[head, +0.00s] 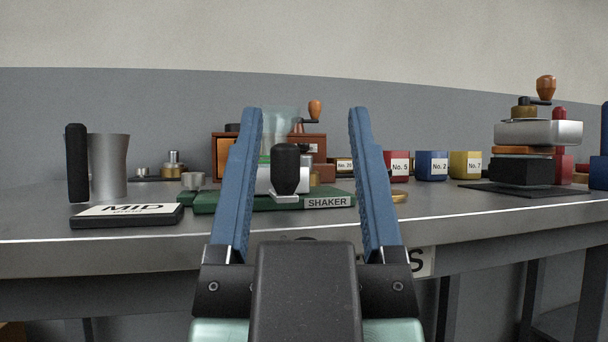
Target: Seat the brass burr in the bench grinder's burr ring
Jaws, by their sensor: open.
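My gripper (305,112) is open, its two blue fingers upright in front of the bench, with nothing held between them. A small flat brass piece (400,197) shows low on the bench just right of the right finger; it may be the brass burr, but it is partly hidden. A wooden unit with a crank (314,110) stands behind the fingers, largely hidden. Another crank-topped unit (538,132), with a silver block and brass collar, stands at the right. I cannot tell which is the bench grinder, and no burr ring is clearly visible.
A green SHAKER base (328,202) with a black-knobbed device (286,168) sits between the fingers. A MID plate (127,214) and a metal cup with black handle (108,165) are left. The right-front bench is clear.

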